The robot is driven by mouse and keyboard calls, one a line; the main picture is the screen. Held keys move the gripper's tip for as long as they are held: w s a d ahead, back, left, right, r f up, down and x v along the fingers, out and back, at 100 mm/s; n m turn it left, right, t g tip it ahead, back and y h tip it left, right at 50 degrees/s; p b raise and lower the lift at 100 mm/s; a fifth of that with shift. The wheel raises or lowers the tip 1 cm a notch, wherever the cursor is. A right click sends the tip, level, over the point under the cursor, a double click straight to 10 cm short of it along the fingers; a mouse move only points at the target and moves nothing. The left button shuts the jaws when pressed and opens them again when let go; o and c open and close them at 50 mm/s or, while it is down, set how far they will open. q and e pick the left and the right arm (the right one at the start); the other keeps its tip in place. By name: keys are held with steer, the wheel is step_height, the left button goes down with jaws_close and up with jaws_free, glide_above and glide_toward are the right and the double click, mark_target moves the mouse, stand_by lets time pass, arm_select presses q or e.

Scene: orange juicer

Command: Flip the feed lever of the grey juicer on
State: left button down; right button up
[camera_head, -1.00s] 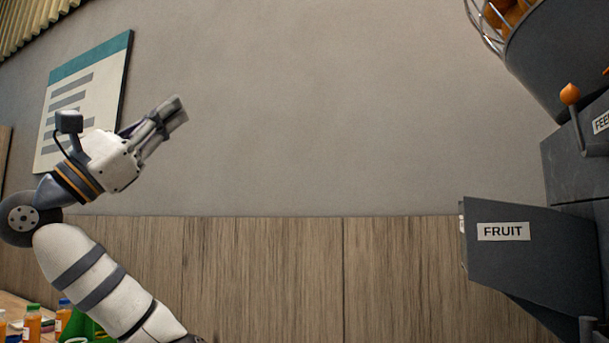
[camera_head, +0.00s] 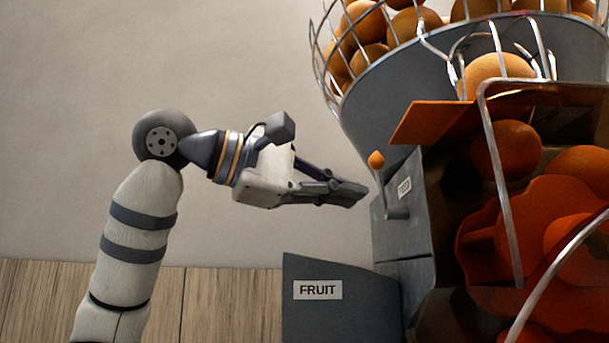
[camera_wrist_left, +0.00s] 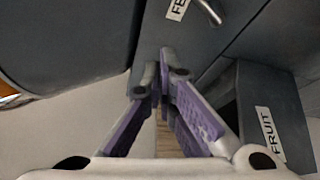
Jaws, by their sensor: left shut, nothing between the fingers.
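The grey juicer (camera_head: 385,238) fills the right of the head view. Its feed lever (camera_head: 392,190) has a metal stem and an orange knob (camera_head: 376,160) on top, beside a small label on the juicer's side. In the left wrist view the lever's metal stem (camera_wrist_left: 209,11) shows at the top edge, beside a label partly cut off; the knob is out of frame there. My left gripper (camera_head: 358,194) is shut and empty, its fingertips just left of the lever and slightly below the knob. It looks apart from the lever. My right gripper is not in view.
A grey bin labelled FRUIT (camera_head: 345,310) juts out below my left gripper. A wire basket of oranges (camera_head: 400,45) sits on top of the juicer. An orange flap (camera_head: 440,120) and metal bars are at the right. Open room lies left of the juicer.

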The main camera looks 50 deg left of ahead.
mark_target(379, 184)
arm_select(q)
steer(key=s+d, duration=0.1)
steer(key=s+d+r+p, duration=0.1)
steer(key=d, duration=0.1)
steer(key=shift+s+r, duration=0.15)
steer(key=shift+r, duration=0.05)
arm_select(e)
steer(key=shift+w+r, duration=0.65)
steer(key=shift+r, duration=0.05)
arm_select(q)
steer(key=shift+s+d+m+t+b, duration=0.4)
steer(key=shift+d+m+b, duration=0.15)
steer(key=shift+m+b, duration=0.15)
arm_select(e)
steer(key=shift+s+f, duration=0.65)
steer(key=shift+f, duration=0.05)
